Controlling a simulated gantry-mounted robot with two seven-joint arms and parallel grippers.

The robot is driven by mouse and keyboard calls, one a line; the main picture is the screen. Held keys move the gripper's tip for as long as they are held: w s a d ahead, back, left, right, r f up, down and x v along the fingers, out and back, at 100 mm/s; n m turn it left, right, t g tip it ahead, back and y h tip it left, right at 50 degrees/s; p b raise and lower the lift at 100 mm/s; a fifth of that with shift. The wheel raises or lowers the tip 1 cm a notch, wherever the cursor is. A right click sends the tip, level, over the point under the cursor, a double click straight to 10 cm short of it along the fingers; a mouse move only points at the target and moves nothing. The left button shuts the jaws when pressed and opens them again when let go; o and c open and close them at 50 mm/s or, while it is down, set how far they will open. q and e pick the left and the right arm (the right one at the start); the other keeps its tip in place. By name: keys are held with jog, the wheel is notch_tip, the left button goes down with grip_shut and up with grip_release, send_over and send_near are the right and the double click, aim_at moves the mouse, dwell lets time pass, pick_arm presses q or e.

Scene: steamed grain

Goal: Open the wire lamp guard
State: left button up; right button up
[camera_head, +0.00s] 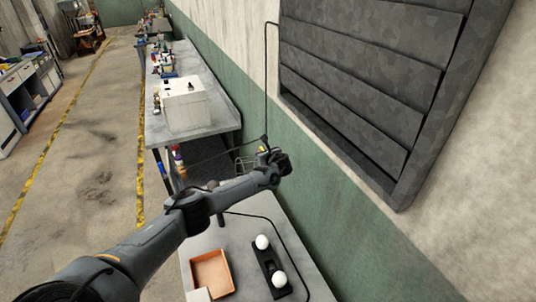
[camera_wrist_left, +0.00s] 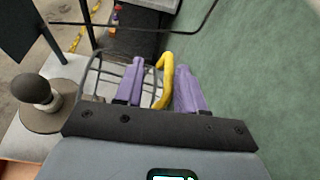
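The wire lamp guard (camera_head: 243,164) is a small grey wire cage at the far end of the near bench, beside the green wall. In the left wrist view the cage (camera_wrist_left: 104,72) shows left of my fingers, with a yellow curved handle (camera_wrist_left: 166,66) at its right side. My left gripper (camera_head: 265,153) is at the guard. Its purple fingers (camera_wrist_left: 160,88) stand apart on either side of the yellow handle, with a visible gap to the left finger; contact with the right finger cannot be told. My right gripper is not in view.
On the near bench are an orange tray (camera_head: 212,273) and a black holder (camera_head: 266,262) with two white bulbs. A dark cable runs along the wall. A knobbed post (camera_wrist_left: 40,97) stands left of the guard. A grey louvred panel (camera_head: 370,70) is on the wall.

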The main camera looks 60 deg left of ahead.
pick_arm(q)
jog(key=v, duration=0.6)
jog(key=shift+d, duration=0.2)
jog(key=shift+s, duration=0.1)
